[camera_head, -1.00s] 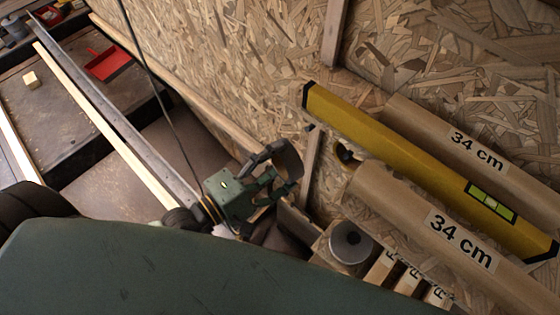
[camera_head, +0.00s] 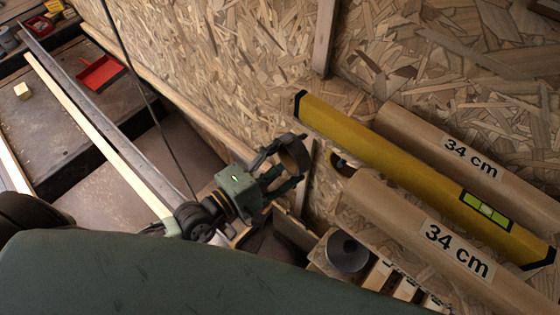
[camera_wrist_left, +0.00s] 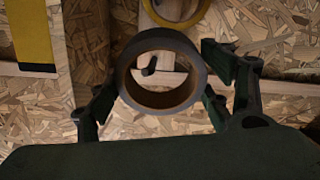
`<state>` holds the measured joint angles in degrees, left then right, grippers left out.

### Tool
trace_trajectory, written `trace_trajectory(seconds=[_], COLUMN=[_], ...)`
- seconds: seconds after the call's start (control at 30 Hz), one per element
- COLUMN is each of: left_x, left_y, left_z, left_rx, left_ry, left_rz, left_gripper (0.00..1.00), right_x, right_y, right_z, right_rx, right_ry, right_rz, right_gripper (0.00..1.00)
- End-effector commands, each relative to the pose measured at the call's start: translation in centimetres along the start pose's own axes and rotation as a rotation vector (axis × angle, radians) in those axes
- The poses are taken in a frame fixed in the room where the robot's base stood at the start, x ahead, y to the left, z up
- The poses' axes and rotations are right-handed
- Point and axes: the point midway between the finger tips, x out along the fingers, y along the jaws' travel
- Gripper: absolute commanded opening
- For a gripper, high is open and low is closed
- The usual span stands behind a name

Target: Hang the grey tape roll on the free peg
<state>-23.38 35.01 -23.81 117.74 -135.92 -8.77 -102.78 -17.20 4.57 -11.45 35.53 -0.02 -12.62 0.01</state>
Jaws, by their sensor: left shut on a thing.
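The grey tape roll (camera_head: 294,153) is held between the fingers of my left gripper (camera_head: 283,165), close to the chipboard wall. In the left wrist view, the roll (camera_wrist_left: 162,38) faces the camera with its brown inner core showing, and the fingers of the left gripper (camera_wrist_left: 160,95) grip it from both sides. A dark peg (camera_wrist_left: 150,66) on a pale wooden strip shows through the roll's hole; whether it is inside the hole or behind it I cannot tell. A yellow roll (camera_wrist_left: 181,10) hangs just above, partly cut off. My right gripper is not in view.
In the head view, a yellow spirit level (camera_head: 400,165) and cardboard tubes labelled 34 cm (camera_head: 400,222) lie to the right of the gripper. A grey round object (camera_head: 347,251) sits below. A red dustpan (camera_head: 100,73) lies at upper left.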

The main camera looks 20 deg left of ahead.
Motion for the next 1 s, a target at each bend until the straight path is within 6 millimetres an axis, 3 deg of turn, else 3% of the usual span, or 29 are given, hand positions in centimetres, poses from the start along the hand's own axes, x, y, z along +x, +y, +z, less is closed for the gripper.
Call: trace_trajectory(seconds=[1.0], left_x=[6.1], left_y=[0.0], left_z=[-0.9], left_rx=[0.001], left_ry=[0.0], left_rz=[0.002], left_gripper=[0.45], right_x=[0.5], right_y=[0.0], right_z=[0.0], right_rx=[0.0], right_ry=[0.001], right_rz=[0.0], right_gripper=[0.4])
